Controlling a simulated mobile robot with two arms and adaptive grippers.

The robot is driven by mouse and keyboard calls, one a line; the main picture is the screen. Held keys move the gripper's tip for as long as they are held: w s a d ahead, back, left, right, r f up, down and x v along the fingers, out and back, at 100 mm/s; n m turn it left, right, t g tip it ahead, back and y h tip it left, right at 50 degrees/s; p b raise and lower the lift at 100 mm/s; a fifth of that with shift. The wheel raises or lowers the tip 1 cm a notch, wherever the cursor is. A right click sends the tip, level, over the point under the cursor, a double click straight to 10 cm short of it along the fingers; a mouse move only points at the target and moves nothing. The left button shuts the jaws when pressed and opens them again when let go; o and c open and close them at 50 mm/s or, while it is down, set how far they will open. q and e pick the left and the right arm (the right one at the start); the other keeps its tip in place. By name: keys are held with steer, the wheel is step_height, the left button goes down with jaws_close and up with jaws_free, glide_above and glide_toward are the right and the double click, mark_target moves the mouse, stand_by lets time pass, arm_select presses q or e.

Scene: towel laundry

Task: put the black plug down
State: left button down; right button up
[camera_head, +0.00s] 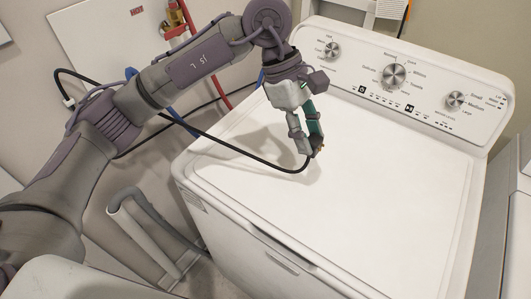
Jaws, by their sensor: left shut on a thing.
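My left gripper (312,148) is shut on the black plug (317,143), low over the left part of the washing machine's white lid (390,190). The plug is small and mostly hidden by the fingers. Its black cable (235,149) runs left from the gripper, passes behind my arm and shows again at the wall on the far left. I cannot tell whether the plug touches the lid. My right gripper is not in view.
The control panel (425,80) with three knobs stands along the lid's back edge. Blue and red hoses (190,25) and a grey pipe (150,235) are left of the machine. Most of the lid is clear.

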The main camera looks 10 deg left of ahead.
arm_select(q)
steer(key=w+a+f+p, duration=0.1)
steer(key=a+f, duration=0.1)
steer(key=a, duration=0.1)
steer(key=w+a+f+p, duration=0.1)
steer(key=w+a+f, duration=0.1)
steer(key=a, duration=0.1)
steer(key=w+a+f+p, duration=0.1)
steer(key=a+f, duration=0.1)
steer(key=a, duration=0.1)
steer(key=shift+w+a, duration=0.25)
steer(key=shift+w+a+f, duration=0.15)
steer(key=shift+a+f, duration=0.15)
steer(key=shift+f, duration=0.05)
step_height(320, 180, down, 4)
steer(key=shift+r+p, duration=0.1)
steer(key=shift+p, duration=0.85)
steer(key=shift+f+b, duration=0.65)
steer(key=shift+b, duration=0.3)
steer(key=c, duration=0.8)
jaws_free()
steer(key=shift+r, duration=0.15)
